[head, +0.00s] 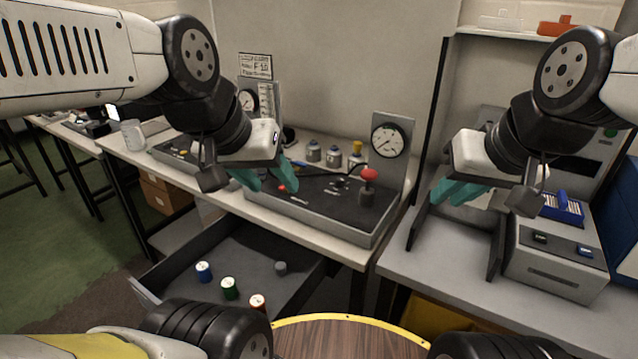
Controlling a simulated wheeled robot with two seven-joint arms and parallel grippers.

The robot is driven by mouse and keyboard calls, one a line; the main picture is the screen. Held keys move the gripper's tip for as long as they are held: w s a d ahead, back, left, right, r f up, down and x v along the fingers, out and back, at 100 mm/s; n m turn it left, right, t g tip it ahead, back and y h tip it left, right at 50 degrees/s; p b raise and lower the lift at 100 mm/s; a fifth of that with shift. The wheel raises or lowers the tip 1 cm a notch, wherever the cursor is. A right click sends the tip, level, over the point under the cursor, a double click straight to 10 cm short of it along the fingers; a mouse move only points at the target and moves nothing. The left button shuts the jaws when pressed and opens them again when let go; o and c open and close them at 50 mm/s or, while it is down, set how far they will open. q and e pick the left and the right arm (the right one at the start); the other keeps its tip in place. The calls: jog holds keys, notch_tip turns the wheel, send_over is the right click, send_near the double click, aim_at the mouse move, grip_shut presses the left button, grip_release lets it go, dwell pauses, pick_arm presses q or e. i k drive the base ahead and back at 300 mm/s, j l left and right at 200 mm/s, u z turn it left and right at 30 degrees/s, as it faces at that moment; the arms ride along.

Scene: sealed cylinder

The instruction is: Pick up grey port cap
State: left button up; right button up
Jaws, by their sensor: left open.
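The grey port cap (280,267) is a small grey cylinder standing in the open dark drawer (180,287), towards its right side. My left gripper (270,192) has teal fingers and is open and empty. It is above and beyond the cap in the picture, over the front of the black control panel (320,201), well apart from the cap. My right gripper (453,194) also has teal fingers and hangs over the right bench. Its fingers overlap from this angle, so their opening is unclear, and I see nothing held in it.
A red knob (369,175) and a gauge (389,141) rise at the panel's right. A round wooden top (345,340) is close in front.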

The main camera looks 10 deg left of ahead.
aim_at(280, 267)
jog(key=k, duration=1.05)
jog(key=j+z, duration=0.1)
jog(key=z, duration=0.8)
jog(key=k+z, duration=0.15)
jog(key=z, duration=0.25)
jog(key=j, duration=2.45)
jog(key=k+z, duration=0.05)
